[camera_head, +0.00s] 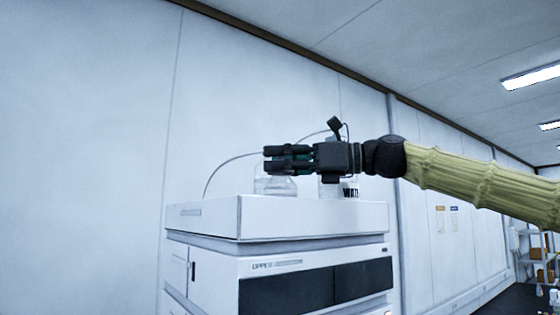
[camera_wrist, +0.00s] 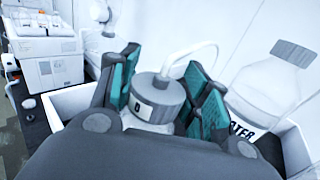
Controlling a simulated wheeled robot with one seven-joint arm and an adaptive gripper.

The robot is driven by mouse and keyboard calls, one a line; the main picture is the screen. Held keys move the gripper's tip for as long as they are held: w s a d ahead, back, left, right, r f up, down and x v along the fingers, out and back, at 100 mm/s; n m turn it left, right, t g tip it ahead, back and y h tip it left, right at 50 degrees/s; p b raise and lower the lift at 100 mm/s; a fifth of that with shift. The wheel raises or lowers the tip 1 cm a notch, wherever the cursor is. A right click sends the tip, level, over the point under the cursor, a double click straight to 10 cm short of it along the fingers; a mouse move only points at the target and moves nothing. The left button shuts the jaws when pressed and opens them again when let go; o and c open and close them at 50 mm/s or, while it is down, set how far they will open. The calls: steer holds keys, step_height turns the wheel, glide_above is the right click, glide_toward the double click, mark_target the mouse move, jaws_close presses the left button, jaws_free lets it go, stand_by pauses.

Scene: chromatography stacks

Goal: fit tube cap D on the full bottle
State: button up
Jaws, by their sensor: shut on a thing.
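Tube cap D (camera_wrist: 158,96) is a grey ribbed cap with a dark letter on a white label and a white tube rising from its top. It sits between the teal-padded fingers of my gripper (camera_head: 270,158), which is shut on it. A clear bottle (camera_head: 273,186) stands upright on the white stack's top tray, directly below my fingers. In the wrist view, clear glass (camera_wrist: 150,126) shows just under the cap. I cannot tell whether the cap is seated on the neck. My gripper hides the cap in the head view.
A capped bottle labelled WATER (camera_wrist: 268,88) stands close on the right in the wrist view. The white tray (camera_head: 205,214) has a raised rim on the stack (camera_head: 215,268). A wall is behind.

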steer(key=o, duration=1.1)
steer(key=o, duration=0.4)
steer(key=shift+r, duration=0.1)
steer(key=shift+r+p, duration=0.6)
steer(key=shift+r, duration=2.85)
